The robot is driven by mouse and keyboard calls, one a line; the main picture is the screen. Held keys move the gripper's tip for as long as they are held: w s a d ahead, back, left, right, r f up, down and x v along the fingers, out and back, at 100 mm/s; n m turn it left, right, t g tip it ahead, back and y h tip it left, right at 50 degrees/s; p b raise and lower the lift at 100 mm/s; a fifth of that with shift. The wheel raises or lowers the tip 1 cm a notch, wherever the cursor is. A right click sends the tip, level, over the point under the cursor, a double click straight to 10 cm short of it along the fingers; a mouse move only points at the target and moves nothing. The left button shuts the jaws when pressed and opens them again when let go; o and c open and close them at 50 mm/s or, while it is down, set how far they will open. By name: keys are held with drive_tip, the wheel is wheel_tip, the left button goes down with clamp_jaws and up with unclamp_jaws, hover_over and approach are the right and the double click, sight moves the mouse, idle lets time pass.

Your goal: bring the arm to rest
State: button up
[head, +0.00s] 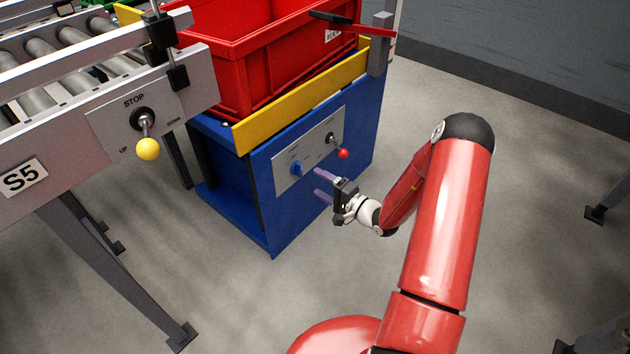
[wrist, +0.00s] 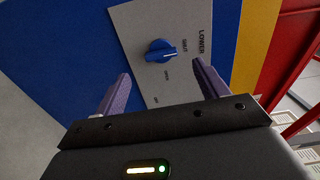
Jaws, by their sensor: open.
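My red arm reaches in from the lower right in the head view, with my gripper (head: 322,184) in front of the blue stand's control panel (head: 290,178). In the wrist view, the two purple fingers of my gripper (wrist: 160,92) are spread apart with nothing between them. A blue knob (wrist: 160,50) on the grey panel shows beyond the fingertips, apart from them. The knob also shows in the head view (head: 296,168). A red-balled lever (head: 343,153) sits on the same panel, to the right of the knob.
A red crate (head: 222,75) sits on the blue stand (head: 330,195) behind a yellow bar (head: 300,100). A roller conveyor (head: 60,135) with a yellow-balled lever (head: 148,149) stands at left. Its leg (head: 120,280) reaches the floor. Grey floor (head: 530,200) is open at right.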

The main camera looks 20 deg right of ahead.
idle(0.4)
drive_tip(key=s+a+r+n+g+y, duration=0.1)
drive_tip(key=s+a+r+n+g, duration=0.45)
drive_tip(key=r, duration=0.25)
drive_tip(key=s+a+r+n+g+y, duration=0.1)
drive_tip(key=s+a+r+n+g, duration=0.3)
drive_tip(key=s+a+r+g, duration=0.4)
drive_tip(key=s+d+r+t+h+p, duration=0.1)
drive_tip(key=s+d+r+h, duration=0.3)
drive_tip(key=s, duration=0.5)
drive_tip(key=s+d+r+n+t+h+p, duration=0.1)
drive_tip(key=s+d+r+t+h, duration=0.2)
drive_tip(key=s+d+r+h, duration=0.2)
drive_tip(key=s+r+h, duration=0.3)
drive_tip(key=s+r, duration=0.1)
drive_tip(key=shift+d+r+h, duration=0.25)
drive_tip(key=shift+r+h, duration=0.05)
drive_tip(key=shift+r, duration=0.1)
drive_tip(key=shift+s+t, duration=0.1)
drive_tip(key=shift+t, duration=0.15)
